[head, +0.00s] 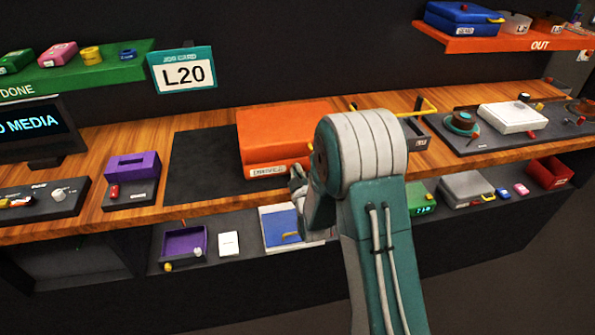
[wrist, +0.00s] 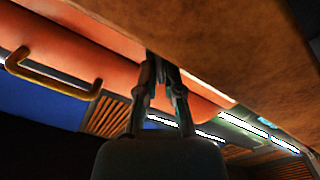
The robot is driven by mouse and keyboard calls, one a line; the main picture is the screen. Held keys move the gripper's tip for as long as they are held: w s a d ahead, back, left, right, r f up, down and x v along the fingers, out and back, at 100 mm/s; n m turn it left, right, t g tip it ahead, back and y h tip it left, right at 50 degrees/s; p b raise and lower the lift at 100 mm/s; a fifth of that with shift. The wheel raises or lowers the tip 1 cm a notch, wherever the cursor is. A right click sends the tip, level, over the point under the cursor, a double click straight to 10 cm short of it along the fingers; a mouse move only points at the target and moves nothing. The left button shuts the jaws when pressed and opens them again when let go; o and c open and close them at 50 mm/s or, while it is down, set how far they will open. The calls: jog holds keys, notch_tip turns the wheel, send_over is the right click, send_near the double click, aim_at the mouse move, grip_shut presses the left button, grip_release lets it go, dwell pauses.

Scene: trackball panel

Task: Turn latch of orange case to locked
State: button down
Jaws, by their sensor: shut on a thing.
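The orange case (head: 290,130) lies on a dark mat on the wooden bench, with a white label on its front face. My gripper (head: 298,180) is at the case's front, near its right end, partly hidden by my arm. In the wrist view, my gripper (wrist: 163,62) has its fingertips close together against the orange case (wrist: 95,50). The fingers are shut on a small part at the case front, taken to be the latch; they cover it, so its angle cannot be told. A yellow handle (wrist: 50,78) shows left of the fingers.
A purple box (head: 132,168) stands left of the mat (head: 200,165). A sign reading L20 (head: 184,72) hangs behind. The bench's front edge is close under my gripper. A lower shelf holds a blue case (head: 283,228) and other items. A white case (head: 513,117) is at right.

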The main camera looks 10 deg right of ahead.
jog(key=n, duration=0.5)
jog(key=shift+a+f+n, duration=0.2)
jog(key=shift+a+n, duration=0.05)
jog(key=shift+n, duration=0.15)
jog(key=n, duration=0.4)
jog(key=shift+a+f+n, duration=0.1)
jog(key=shift+f+n, duration=0.2)
jog(key=shift+f, duration=0.1)
jog(key=c, duration=0.8)
grip_release()
jog(key=shift+a, duration=0.1)
jog(key=s, duration=1.2)
jog(key=shift+w, duration=0.1)
